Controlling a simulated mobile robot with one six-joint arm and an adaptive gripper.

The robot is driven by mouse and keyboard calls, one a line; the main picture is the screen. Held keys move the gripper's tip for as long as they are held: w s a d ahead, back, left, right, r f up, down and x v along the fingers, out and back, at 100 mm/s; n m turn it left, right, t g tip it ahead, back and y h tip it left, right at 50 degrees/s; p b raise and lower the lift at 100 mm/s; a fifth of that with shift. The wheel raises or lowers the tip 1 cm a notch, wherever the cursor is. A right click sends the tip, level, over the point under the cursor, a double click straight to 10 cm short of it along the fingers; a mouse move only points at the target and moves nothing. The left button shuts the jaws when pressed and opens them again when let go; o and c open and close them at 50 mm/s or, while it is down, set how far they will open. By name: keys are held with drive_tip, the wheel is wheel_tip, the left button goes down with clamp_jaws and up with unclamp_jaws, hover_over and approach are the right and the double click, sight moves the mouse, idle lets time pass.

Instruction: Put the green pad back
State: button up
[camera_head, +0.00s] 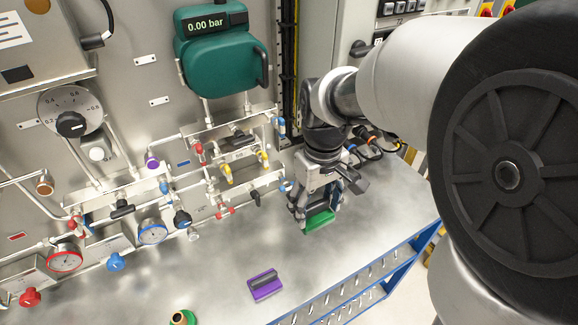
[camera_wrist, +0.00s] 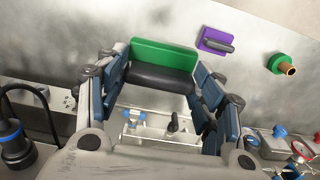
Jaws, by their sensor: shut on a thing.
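The green pad (camera_head: 319,219) is a flat green block near the right part of the metal bench. My gripper (camera_head: 315,205) points down over it, with its fingers around the pad's handle. In the wrist view the green pad (camera_wrist: 165,55) lies between the fingertips, with its dark handle (camera_wrist: 150,78) toward me. My gripper (camera_wrist: 152,80) is shut on the pad. I cannot tell whether the pad touches the bench or is slightly above it.
A purple pad with a dark handle (camera_head: 265,285) lies on the bench (camera_head: 215,265). A green ring with a brass fitting (camera_head: 183,317) is near the front edge. Valves and pipes line the wall panel behind, under a green gauge (camera_head: 222,65). The bench between is clear.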

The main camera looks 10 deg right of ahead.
wheel_tip(320, 180, down, 20)
drive_tip(key=b, duration=0.5)
drive_tip(key=shift+r+b, duration=0.1)
drive_tip(key=shift+b, duration=0.2)
drive_tip(key=shift+c, duration=0.3)
drive_tip(key=o, duration=1)
